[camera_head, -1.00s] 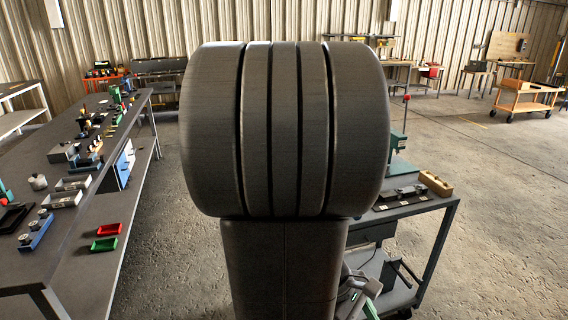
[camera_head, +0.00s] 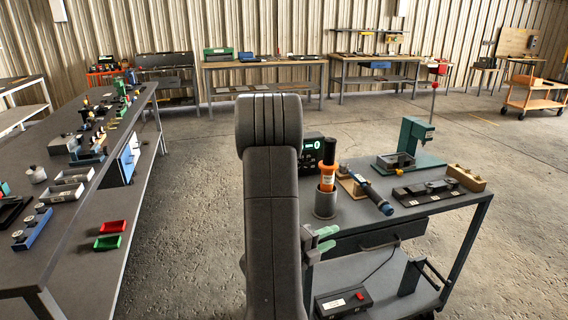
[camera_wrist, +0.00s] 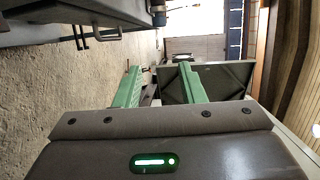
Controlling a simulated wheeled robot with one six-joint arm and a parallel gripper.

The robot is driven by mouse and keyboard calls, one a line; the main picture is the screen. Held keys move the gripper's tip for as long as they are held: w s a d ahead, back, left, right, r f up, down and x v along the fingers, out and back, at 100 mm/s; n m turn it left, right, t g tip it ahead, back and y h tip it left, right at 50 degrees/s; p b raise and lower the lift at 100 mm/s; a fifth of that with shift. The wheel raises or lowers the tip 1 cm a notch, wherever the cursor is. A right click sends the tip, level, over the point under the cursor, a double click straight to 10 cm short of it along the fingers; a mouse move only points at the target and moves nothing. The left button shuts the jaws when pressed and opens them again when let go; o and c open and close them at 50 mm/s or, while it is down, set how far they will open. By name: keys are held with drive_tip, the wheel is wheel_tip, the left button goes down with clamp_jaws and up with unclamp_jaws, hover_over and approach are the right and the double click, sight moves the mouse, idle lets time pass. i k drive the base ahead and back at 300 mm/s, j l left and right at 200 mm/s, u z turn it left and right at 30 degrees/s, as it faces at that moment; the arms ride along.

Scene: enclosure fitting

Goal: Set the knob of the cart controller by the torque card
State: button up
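The cart controller appears to be the dark box with a small green display (camera_head: 315,150) at the back left of the cart top. My arm hides its left part, and its knob is too small to make out. I cannot pick out a torque card in either view. My gripper (camera_head: 332,238) has green fingers and is beside the cart's left end, below the cart top and apart from the controller. In the wrist view my gripper (camera_wrist: 159,70) shows its two fingers spread with nothing between them.
The cart (camera_head: 408,212) also carries an orange-handled tool (camera_head: 328,165) in a grey cup (camera_head: 325,205), a green press (camera_head: 415,138) and a wooden block (camera_head: 467,178). A black box (camera_head: 343,301) lies on its lower shelf. A long workbench (camera_head: 60,205) stands left. The floor between is clear.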

sight(306, 166)
drive_tip(key=i+j+u, duration=0.1)
drive_tip(key=i, duration=0.45)
drive_tip(key=i+j+u, duration=0.1)
drive_tip(key=i, duration=0.45)
drive_tip(key=j, duration=0.1)
